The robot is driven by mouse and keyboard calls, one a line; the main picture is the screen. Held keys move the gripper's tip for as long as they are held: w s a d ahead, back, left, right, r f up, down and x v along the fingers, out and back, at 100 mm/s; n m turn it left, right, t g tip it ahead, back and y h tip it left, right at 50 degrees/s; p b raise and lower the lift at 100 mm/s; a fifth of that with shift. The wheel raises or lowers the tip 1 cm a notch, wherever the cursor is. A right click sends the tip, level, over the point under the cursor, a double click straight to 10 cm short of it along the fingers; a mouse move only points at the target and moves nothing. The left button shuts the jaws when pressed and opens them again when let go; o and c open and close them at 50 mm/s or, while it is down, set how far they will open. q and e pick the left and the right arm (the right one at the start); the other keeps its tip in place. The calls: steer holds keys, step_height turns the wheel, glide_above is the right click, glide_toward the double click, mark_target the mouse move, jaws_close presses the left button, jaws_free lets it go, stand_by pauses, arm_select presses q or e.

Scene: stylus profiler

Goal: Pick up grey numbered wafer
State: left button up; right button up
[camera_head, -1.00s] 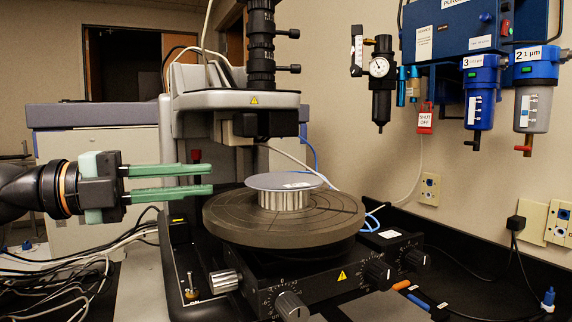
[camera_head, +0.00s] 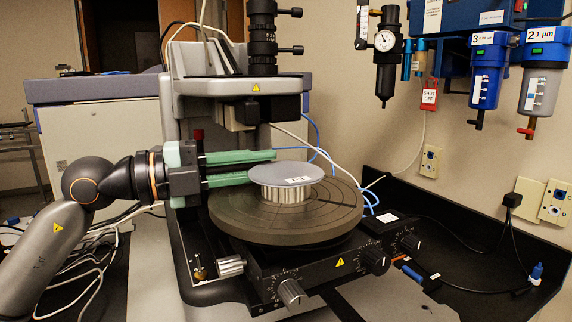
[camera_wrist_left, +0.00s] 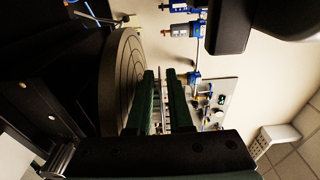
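The grey wafer (camera_head: 290,172) is a thin flat disc with a small white number label. It lies level on a ribbed silver pedestal (camera_head: 286,194) above the dark round stage (camera_head: 235,215). My left gripper (camera_head: 263,166) is open at the wafer's left side, with green fingers one above the other. The upper finger reaches over the wafer's far left edge in the picture; the lower finger ends at its left rim. In the left wrist view the fingers (camera_wrist_left: 164,85) are apart, beside the stage (camera_wrist_left: 118,75). Contact with the wafer cannot be told. My right gripper is out of view.
The profiler's microscope column (camera_head: 262,40) and head (camera_head: 272,108) stand behind and above the stage. Knobs (camera_head: 291,292) line its front. Blue filters (camera_head: 487,75) and a gauge (camera_head: 386,42) hang on the right wall. Cables (camera_head: 90,265) lie at left.

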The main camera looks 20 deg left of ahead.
arm_select(q)
jaws_close()
stand_by(0.6)
